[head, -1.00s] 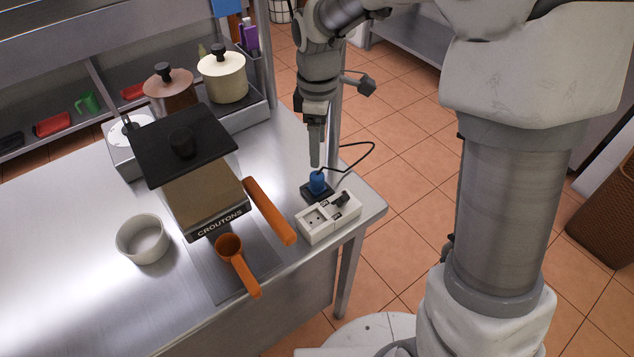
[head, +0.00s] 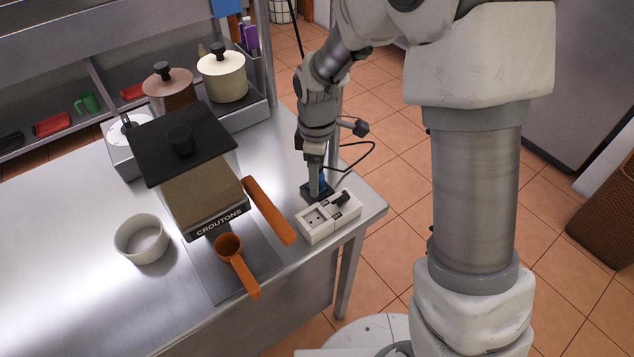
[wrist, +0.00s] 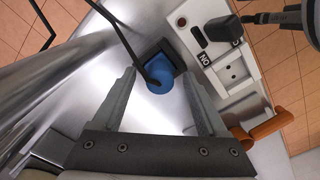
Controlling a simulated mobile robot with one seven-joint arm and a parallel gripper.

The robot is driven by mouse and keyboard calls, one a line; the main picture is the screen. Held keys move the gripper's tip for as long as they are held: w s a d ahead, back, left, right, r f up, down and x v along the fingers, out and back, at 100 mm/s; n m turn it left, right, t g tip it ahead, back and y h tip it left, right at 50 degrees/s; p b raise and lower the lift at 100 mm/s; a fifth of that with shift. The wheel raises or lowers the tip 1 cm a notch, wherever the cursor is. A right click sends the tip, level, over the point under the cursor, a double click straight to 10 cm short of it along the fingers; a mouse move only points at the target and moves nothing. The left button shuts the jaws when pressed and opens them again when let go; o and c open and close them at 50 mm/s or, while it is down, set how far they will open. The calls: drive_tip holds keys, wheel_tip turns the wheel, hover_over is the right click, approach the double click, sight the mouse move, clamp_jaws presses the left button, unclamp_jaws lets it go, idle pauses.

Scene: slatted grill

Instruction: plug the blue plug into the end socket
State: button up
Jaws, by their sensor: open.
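The blue plug (head: 323,181) stands in a black holder (head: 308,193) on the steel counter, mostly hidden by my gripper in the head view. In the wrist view the plug (wrist: 160,76) shows just beyond and between the fingertips, with its black cable running up and left. My gripper (wrist: 161,82) is open, pointing down, its fingers to either side of the plug; I cannot tell whether they touch it. The white power strip (head: 328,217) lies beside the holder. Its end socket (head: 313,220) is empty, and a black plug (head: 343,199) sits at the other end. The socket also shows in the wrist view (wrist: 234,70).
A white bowl (head: 142,239) stands further left. Two pots (head: 222,76) are at the back. The counter's right edge is close to the strip.

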drive_tip(key=shift+f, duration=0.35)
clamp_jaws()
drive_tip(key=shift+r, duration=0.1)
idle(0.3)
drive_tip(key=shift+r, duration=0.55)
wheel_tip(320, 180, up, 3)
drive_tip(key=shift+w+r, duration=0.1)
drive_tip(key=shift+r, duration=0.05)
drive_tip(key=s+d+r, duration=0.6)
drive_tip(key=d, duration=0.4)
drive_tip(key=shift+s+r, duration=0.15)
drive_tip(key=shift+r, duration=0.1)
